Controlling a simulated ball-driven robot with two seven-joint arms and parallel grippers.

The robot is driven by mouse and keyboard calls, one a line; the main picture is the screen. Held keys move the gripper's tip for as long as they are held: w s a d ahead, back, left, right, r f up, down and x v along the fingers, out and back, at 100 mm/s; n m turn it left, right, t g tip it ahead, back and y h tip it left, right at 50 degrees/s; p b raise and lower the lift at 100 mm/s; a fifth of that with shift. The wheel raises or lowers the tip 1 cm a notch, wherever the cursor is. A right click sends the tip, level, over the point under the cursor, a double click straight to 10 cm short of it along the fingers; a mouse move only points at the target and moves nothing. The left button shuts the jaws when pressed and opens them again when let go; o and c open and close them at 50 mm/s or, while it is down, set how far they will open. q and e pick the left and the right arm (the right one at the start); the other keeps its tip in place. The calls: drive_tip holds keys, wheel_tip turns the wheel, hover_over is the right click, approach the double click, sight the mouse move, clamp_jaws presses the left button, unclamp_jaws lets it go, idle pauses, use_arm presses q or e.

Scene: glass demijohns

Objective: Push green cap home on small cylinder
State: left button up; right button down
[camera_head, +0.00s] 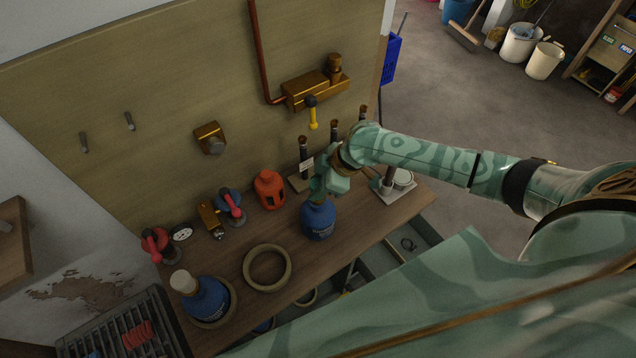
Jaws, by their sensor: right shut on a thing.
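A small blue cylinder (318,222) stands upright on the wooden bench, right of the middle. My right gripper (322,188) is directly above its top, with the arm coming in from the right. The gripper is shut on the green cap (317,194), which is mostly hidden by the fingers and close to their own colour. The cap is at the cylinder's neck; I cannot tell whether it is fully seated. My left gripper is not in view.
A larger blue cylinder (207,300) with a pale cap stands at the front left of the bench (229,328). An empty ring (267,268) lies between the cylinders. A red-orange guard (269,189) and dark upright posts (304,158) stand behind. A brass manifold (314,90) hangs on the wall.

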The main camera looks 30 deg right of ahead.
drive_tip(key=shift+s+f, duration=0.15)
drive_tip(key=shift+f, duration=0.1)
drive_tip(key=c, duration=0.9)
unclamp_jaws()
drive_tip(key=shift+o, duration=0.2)
drive_tip(key=shift+r, duration=0.1)
drive_tip(key=shift+d+r+p, duration=0.2)
drive_tip(key=shift+r+p, duration=0.4)
drive_tip(key=shift+p, duration=0.1)
drive_tip(key=p+v, duration=0.4)
drive_tip(key=shift+s+d+r+p, duration=0.1)
drive_tip(key=shift+d+r+p, duration=0.1)
drive_tip(key=shift+r+p, duration=0.15)
drive_tip(key=shift+f, duration=0.1)
